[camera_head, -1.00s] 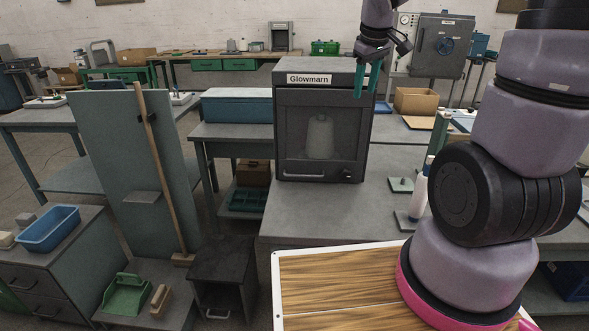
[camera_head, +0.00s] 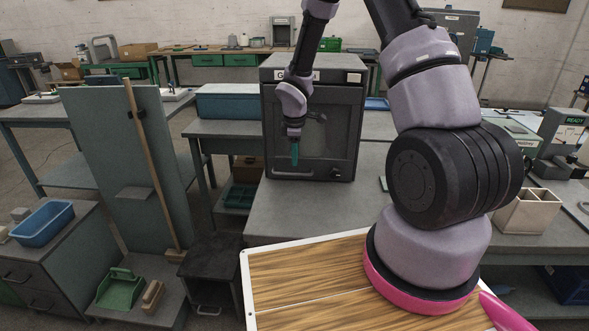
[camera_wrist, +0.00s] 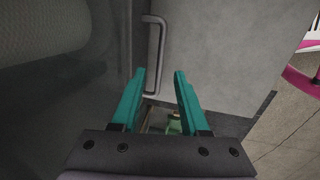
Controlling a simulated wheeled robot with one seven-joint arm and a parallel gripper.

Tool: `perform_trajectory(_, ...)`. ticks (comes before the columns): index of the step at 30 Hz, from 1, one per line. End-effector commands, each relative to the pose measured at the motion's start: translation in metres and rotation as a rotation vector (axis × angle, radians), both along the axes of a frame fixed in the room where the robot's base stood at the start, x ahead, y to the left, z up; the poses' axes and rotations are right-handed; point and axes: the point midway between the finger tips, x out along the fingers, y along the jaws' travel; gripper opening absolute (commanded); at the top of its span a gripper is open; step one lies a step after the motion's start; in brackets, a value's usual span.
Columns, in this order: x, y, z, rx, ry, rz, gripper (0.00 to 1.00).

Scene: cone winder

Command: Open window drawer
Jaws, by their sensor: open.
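The dark grey cabinet marked Glowmarn, with a windowed front (camera_head: 343,135), stands on the grey bench in the middle of the head view. Its pale bar handle (camera_head: 290,175) runs along the lower front edge. In the wrist view the handle (camera_wrist: 158,40) appears upright, with its lower end near my fingertips. My gripper (camera_head: 295,163), with teal fingers, hangs in front of the window, above the handle. It also shows in the wrist view (camera_wrist: 161,72), open and empty. Whether the fingers touch the handle cannot be told. My arm hides part of the label and window.
A dark knob (camera_head: 335,172) sits right of the handle. A blue box (camera_head: 224,103) stands on a table left of the cabinet. The bench top (camera_head: 300,212) before the cabinet is clear. A beige divided bin (camera_head: 528,211) stands at the right.

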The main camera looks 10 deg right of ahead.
Motion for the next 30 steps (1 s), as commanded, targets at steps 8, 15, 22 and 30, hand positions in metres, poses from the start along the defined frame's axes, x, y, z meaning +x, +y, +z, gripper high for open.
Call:
perform_trajectory(8,0.008,-0.003,-0.048,-0.001,0.002,-0.001,0.45)
perform_trajectory(15,0.011,-0.004,-0.062,0.001,0.0,-0.003,0.45)
perform_trajectory(22,0.011,-0.004,-0.063,0.001,0.0,-0.003,0.45)
perform_trajectory(30,0.011,-0.004,-0.062,0.001,0.0,-0.003,0.0)
